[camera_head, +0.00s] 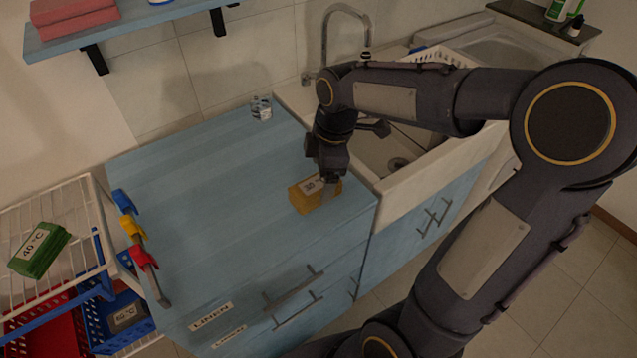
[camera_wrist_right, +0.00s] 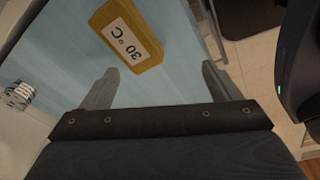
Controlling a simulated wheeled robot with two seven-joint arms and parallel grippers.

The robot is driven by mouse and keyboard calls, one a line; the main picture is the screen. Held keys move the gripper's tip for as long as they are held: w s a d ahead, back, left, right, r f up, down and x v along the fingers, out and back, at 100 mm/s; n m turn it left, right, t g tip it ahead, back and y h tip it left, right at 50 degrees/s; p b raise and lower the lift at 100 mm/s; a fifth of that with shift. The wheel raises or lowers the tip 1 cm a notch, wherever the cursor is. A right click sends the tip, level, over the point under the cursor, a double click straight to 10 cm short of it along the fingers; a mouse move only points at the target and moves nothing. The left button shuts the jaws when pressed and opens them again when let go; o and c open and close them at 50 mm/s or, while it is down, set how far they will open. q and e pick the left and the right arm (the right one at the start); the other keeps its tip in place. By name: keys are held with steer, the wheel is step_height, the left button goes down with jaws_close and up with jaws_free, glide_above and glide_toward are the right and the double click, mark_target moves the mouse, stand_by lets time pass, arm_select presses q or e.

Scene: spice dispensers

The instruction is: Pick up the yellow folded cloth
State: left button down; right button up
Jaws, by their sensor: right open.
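The yellow folded cloth (camera_head: 302,201) lies on the blue countertop near its front right corner, with a white "30 °C" label on it. In the right wrist view the cloth (camera_wrist_right: 146,55) is beyond the fingertips and somewhat left of centre. My right gripper (camera_head: 329,180) is above and beside the cloth in the head view and partly covers it. In the wrist view the gripper (camera_wrist_right: 160,82) is open with nothing between its fingers. Whether a fingertip touches the cloth I cannot tell. My left gripper is not in view.
The blue countertop (camera_head: 200,190) is mostly clear. A small striped item (camera_head: 261,108) stands at its back. The sink (camera_head: 385,160) and tap (camera_head: 345,14) are to the right. A white wire rack (camera_head: 62,207) with a green folded item (camera_head: 40,250) is at left, beside coloured clips (camera_head: 133,229).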

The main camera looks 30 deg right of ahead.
mark_target(315, 184)
steer(key=w+f+n, duration=0.2)
steer(key=w+n, duration=0.1)
steer(key=w+f+n+g+h, duration=0.1)
steer(key=w+n, duration=0.1)
steer(key=shift+w+d, duration=0.25)
steer(key=shift+d, duration=0.1)
steer(key=shift+w+f+p, duration=0.15)
steer(key=shift+f+p, duration=0.15)
steer(key=f, duration=0.4)
steer(key=d+f+p, duration=0.1)
steer(key=f, duration=0.1)
steer(key=shift+f, duration=0.2)
steer(key=shift+a+f, duration=0.1)
steer(key=shift+f, duration=0.45)
steer(key=c, duration=1.1)
